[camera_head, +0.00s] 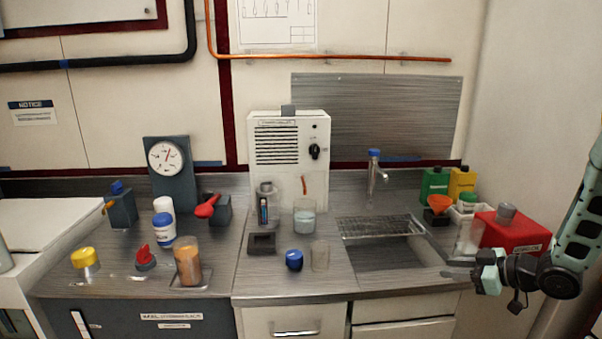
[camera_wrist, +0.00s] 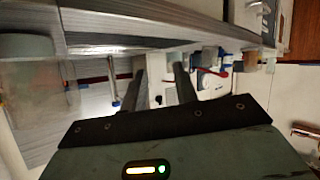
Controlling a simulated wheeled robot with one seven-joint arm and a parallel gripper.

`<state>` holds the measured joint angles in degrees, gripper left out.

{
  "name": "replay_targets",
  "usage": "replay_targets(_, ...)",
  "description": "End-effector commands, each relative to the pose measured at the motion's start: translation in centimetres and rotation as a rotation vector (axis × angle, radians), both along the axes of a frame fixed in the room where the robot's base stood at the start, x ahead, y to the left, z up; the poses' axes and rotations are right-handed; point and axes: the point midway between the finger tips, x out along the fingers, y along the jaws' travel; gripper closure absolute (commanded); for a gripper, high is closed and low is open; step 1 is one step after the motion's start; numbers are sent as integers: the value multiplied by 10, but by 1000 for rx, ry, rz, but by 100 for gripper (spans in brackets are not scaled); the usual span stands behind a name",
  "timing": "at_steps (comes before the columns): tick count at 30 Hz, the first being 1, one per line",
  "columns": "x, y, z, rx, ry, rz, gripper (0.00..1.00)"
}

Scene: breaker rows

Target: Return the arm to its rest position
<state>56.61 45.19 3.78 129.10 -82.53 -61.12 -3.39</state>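My arm is folded at the right edge in the head view, and my gripper (camera_head: 478,272) points left beside the counter's front right corner. In the wrist view the two dark fingers of my gripper (camera_wrist: 161,80) stand apart with a gap between them. Nothing is between the fingers, so it is open and empty. The arm's upper links run out of the picture at the right.
A clear container (camera_head: 468,240) and a red box (camera_head: 512,232) are close behind my gripper. The sink (camera_head: 385,253) lies to its left. A blue-capped jar (camera_head: 294,260) and a clear cup (camera_head: 320,255) stand near the counter's front edge.

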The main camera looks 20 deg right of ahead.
Motion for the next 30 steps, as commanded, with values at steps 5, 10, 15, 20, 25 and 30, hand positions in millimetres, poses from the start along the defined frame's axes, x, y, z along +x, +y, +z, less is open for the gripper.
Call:
replay_targets(5, 58, 68, 24, -160, 147, -9, 70)
replay_targets(10, 72, 149, 48, -270, 301, -39, 70)
replay_targets(15, 40, 239, 71, -340, 467, -53, 70)
replay_targets(20, -31, 317, 91, -386, 641, -33, 70)
replay_targets(25, -127, 373, 107, -429, 825, 18, 70)
replay_targets(30, -195, 394, 116, -461, 951, 63, 70)
